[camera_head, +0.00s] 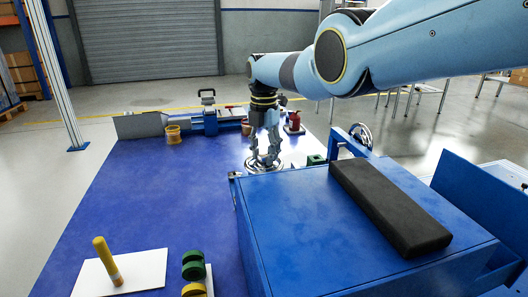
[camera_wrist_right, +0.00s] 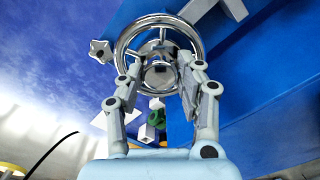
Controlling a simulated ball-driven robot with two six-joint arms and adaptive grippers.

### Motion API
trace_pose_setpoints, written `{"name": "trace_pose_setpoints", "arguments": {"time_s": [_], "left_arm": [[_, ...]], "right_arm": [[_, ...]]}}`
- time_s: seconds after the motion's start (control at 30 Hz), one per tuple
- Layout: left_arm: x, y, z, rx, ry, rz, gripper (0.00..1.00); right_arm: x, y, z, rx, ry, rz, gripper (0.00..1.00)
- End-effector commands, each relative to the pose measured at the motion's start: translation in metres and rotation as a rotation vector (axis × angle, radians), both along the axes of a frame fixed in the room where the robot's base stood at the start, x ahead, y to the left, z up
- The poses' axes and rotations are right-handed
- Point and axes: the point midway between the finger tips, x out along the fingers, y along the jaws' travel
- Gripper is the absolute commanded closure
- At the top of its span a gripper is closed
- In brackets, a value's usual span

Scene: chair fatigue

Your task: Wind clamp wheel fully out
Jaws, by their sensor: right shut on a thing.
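In the right wrist view the wheel's shiny rim (camera_wrist_right: 160,20) and spokes show clearly. My right gripper (camera_head: 265,155) comes down on it from above. In the right wrist view the gripper (camera_wrist_right: 160,66) has a finger on each side of the wheel's hub, shut on the wheel. The exact finger contact is partly hidden. My left gripper is not in view.
A black pad (camera_head: 390,205) lies on the blue box (camera_head: 300,230). A second handwheel (camera_head: 361,134) stands behind it. A yellow peg (camera_head: 107,262) and green rings (camera_head: 194,263) are at the front left. A star knob (camera_wrist_right: 101,51) is beside the wheel. The blue mat's middle is clear.

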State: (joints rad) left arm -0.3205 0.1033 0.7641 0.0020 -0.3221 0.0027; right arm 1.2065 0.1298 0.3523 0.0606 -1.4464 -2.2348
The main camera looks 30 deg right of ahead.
Motion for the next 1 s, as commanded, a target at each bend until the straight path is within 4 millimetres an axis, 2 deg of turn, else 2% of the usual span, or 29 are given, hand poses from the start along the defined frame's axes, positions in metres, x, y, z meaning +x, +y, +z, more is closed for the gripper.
{"name": "trace_pose_setpoints", "arguments": {"time_s": [0.4, 0.43, 0.57, 0.87, 1.0], "left_arm": [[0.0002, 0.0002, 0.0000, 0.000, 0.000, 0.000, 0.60], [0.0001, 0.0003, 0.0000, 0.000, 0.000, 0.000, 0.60], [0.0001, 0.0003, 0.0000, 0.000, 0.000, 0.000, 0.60], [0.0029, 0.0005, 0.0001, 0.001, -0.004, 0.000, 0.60], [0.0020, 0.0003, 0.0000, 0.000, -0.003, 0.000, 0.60]], "right_arm": [[0.0007, 0.0004, 0.0005, 0.000, -0.002, 0.008, 0.97], [0.0007, 0.0004, 0.0005, 0.000, -0.002, 0.008, 0.61], [0.0005, 0.0003, 0.0004, 0.000, -0.001, 0.007, 0.44], [0.0003, 0.0001, 0.0008, -0.001, -0.001, 0.006, 0.42], [0.0015, -0.0002, 0.0092, -0.001, -0.003, 0.006, 0.42]]}}
